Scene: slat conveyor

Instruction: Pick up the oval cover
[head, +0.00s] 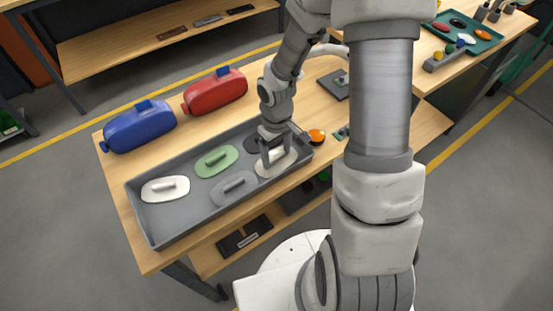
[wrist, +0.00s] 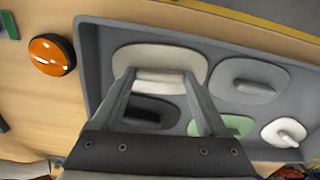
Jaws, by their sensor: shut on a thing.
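A cream oval cover (head: 277,163) with a bar handle is at the right end of the grey tray (head: 222,207). My gripper (head: 272,158) is above it with its fingers down at the handle. In the wrist view the cream cover (wrist: 160,60) lies beyond my gripper (wrist: 158,77), whose two fingers close on the ends of its handle. The cover looks level, low in the tray; I cannot tell whether it touches the floor. The rim nearest my gripper is partly hidden by the fingers.
The tray also holds a white cover (head: 165,189), a green cover (head: 216,161), a grey cover (head: 234,188) and a dark cover (wrist: 150,113). Blue (head: 139,126) and red (head: 215,91) containers stand behind it. An orange button (head: 317,136) is to the right.

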